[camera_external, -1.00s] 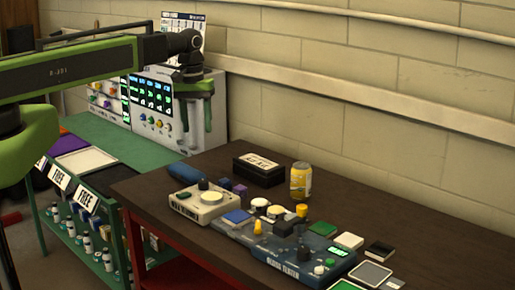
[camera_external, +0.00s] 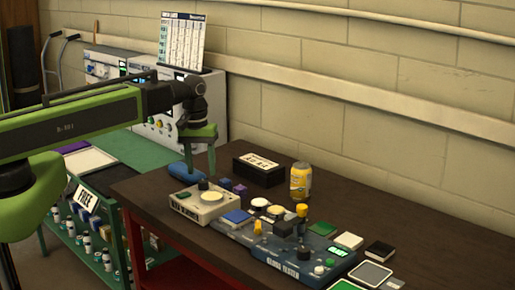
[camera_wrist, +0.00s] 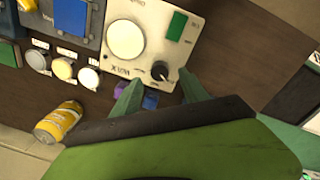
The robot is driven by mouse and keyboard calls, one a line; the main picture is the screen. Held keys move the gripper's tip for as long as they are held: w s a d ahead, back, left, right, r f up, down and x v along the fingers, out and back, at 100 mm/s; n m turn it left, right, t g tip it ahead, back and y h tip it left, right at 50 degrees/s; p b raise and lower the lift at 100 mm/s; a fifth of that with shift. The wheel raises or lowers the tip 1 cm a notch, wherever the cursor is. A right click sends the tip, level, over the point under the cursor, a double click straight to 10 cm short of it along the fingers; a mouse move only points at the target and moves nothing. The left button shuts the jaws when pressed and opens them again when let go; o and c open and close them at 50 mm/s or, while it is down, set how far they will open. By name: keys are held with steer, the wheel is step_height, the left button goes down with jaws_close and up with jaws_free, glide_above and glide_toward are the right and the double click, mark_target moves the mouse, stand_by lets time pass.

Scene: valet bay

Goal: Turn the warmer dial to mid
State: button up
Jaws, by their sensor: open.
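The beige warmer box (camera_external: 200,207) stands on the dark table near its left end, with a white round disc and a green switch on top. Its small black dial (camera_external: 203,184) is at the back corner. In the wrist view the dial (camera_wrist: 160,70) sits between the green fingertips, near the box edge. A pointer mark shows on it, too small to read its setting. My gripper (camera_external: 200,164) is open and empty, fingers pointing down above the dial. It also shows in the wrist view (camera_wrist: 159,91). I see no contact with the dial.
A blue rounded object (camera_external: 181,171) and small purple and blue blocks (camera_external: 226,184) lie close to the box. A black box (camera_external: 258,171) and a yellow can (camera_external: 301,181) stand behind. A blue tester (camera_external: 300,262) is to the right.

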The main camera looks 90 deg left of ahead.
mark_target(203, 181)
step_height(203, 181, down, 4)
steer(key=b, duration=0.2)
steer(key=shift+w+f+b, duration=0.1)
steer(key=shift+f+b, duration=0.1)
steer(key=shift+b, duration=0.2)
steer(key=shift+r, duration=0.1)
jaws_close()
